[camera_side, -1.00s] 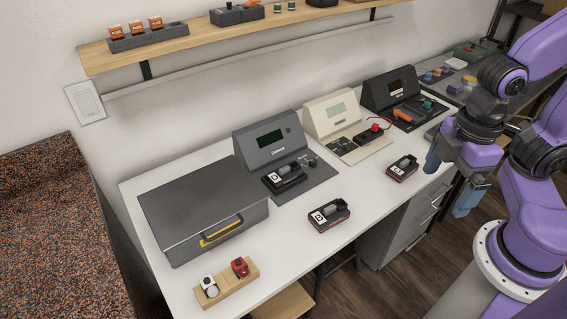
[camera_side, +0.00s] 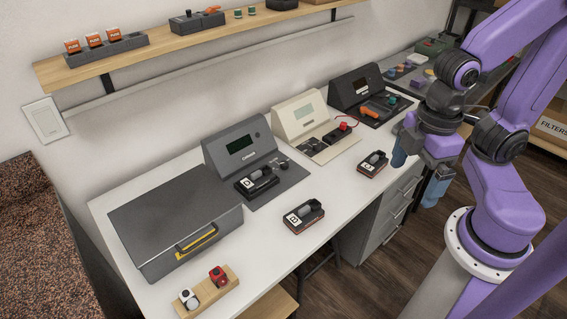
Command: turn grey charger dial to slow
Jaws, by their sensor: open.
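The grey charger (camera_side: 238,143) stands on the white bench, right of a dark grey lidded box. A small black module (camera_side: 257,183) sits on its base plate. The dial (camera_side: 282,163) seems to be the small dark knob right of that module; its setting is too small to read. My gripper (camera_side: 417,180) is open and empty, fingers pointing down, off the bench's right front edge. It is well away from the grey charger and touches nothing.
A cream charger (camera_side: 297,122) and a black charger (camera_side: 352,86) stand further right. Loose modules (camera_side: 303,217) and (camera_side: 373,164) lie near the front edge. The lidded box (camera_side: 170,215) and a wooden block with red and white pieces (camera_side: 206,292) are at left. A shelf (camera_side: 190,38) hangs above.

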